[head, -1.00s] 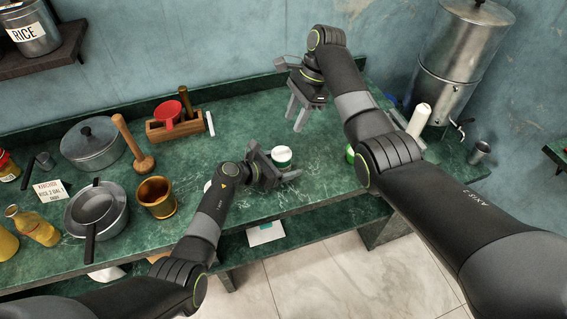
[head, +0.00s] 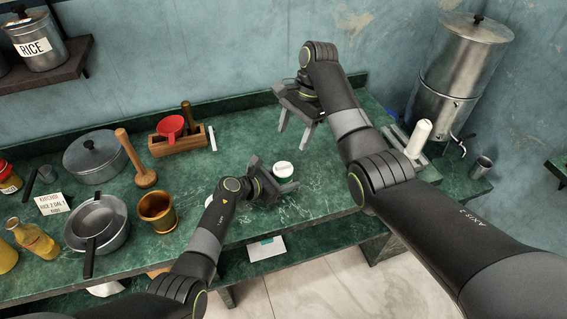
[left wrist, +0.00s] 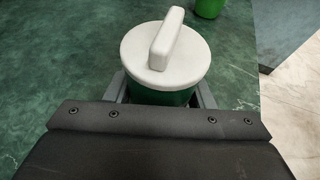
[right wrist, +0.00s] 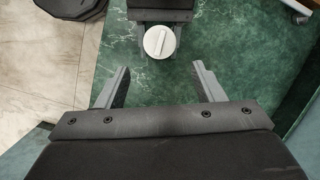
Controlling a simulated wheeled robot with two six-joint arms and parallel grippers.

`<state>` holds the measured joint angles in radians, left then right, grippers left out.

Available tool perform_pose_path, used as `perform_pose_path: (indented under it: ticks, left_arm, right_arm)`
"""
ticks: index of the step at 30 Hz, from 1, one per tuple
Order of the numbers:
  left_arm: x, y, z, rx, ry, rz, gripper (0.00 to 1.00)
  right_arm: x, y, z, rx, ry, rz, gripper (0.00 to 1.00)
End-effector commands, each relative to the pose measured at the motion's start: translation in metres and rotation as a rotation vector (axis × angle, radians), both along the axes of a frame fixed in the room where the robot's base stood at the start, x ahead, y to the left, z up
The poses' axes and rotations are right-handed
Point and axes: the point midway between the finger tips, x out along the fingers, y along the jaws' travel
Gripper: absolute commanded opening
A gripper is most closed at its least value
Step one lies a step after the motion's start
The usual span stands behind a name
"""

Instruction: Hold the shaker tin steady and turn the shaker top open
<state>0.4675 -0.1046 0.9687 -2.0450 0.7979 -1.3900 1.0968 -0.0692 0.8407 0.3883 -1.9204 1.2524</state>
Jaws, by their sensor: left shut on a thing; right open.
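The shaker tin (left wrist: 161,97) is green and stands upright on the green counter. Its white shaker top (left wrist: 150,62) has a raised bar handle across it. The top also shows in the head view (head: 283,169) and in the right wrist view (right wrist: 160,41). My left gripper (head: 281,187) is shut on the tin, with its fingers low on both sides, below the top. My right gripper (right wrist: 160,84) is open and empty. It hangs above the counter, beyond the tin in the head view, apart from the top.
A green object (left wrist: 209,8) stands on the counter near the tin in the left wrist view. A brass mortar (head: 157,205), pans and a wooden box (head: 181,142) stand to the left. A metal dispenser (head: 452,80) stands at the right. The counter's front edge is close.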

Motion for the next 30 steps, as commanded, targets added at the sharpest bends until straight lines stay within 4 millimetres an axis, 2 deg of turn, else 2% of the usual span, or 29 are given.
perform_pose_path:
  ticks: [12, 18, 26, 30]
  left_arm:
    - [0.000, 0.000, 0.000, 0.001, 0.001, 0.000, 0.23]
    - [0.000, 0.000, 0.000, 0.001, 0.001, 0.000, 0.23]
    - [0.000, 0.000, 0.000, 0.001, 0.001, 0.000, 0.23]
    - [0.000, 0.000, 0.000, 0.001, 0.001, 0.000, 0.23]
  right_arm:
    - [-0.008, 0.019, 0.014, -0.076, -0.188, 0.693, 0.62]
    - [-0.011, 0.025, 0.021, -0.113, -0.235, 0.979, 0.62]
    - [-0.014, 0.029, 0.025, -0.135, -0.256, 1.166, 0.62]
    - [-0.015, 0.029, 0.016, -0.135, -0.254, 1.185, 0.62]
